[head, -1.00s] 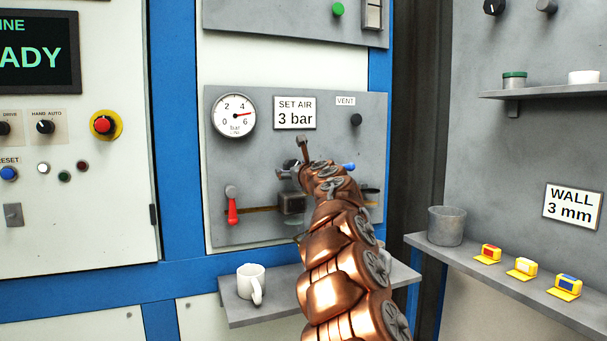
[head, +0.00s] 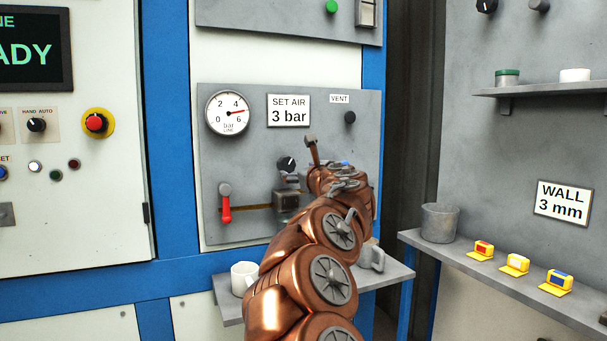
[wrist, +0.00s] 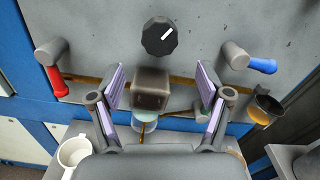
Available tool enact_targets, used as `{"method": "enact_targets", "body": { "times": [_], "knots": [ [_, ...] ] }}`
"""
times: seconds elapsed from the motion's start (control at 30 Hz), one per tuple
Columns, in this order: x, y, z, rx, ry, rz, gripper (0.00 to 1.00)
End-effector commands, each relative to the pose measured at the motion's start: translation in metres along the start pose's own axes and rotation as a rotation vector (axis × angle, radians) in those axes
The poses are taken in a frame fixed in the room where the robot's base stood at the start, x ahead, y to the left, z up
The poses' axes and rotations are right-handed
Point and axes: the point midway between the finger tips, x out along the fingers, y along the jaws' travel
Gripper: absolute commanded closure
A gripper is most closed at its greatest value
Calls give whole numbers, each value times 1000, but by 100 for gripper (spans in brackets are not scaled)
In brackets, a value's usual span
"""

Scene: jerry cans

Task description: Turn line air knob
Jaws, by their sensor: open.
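The line air knob is black with a white pointer line; it shows on the grey panel in the head view (head: 287,164) and at the top centre of the wrist view (wrist: 160,36). In the wrist view its pointer slants up to the right. My gripper (wrist: 159,70) is open and empty, its two fingers apart below the knob in the picture, with the dark regulator block (wrist: 152,88) seen between them. The knob is clear of the fingers. In the head view my arm hides most of the gripper. The gauge (head: 228,113) needle points right, between 4 and 6.
A red-handled valve (wrist: 53,70) is left of the knob and a blue-handled one (wrist: 255,62) right. A white mug (head: 244,278) stands on the shelf below. The sign (head: 289,110) reads SET AIR 3 bar.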

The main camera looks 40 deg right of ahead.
Motion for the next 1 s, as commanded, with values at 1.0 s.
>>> {"method": "enact_targets", "body": {
  "times": [1.0],
  "knots": [
    [-25, 0, 2, 7, -4, -5, 23]
  ]
}}
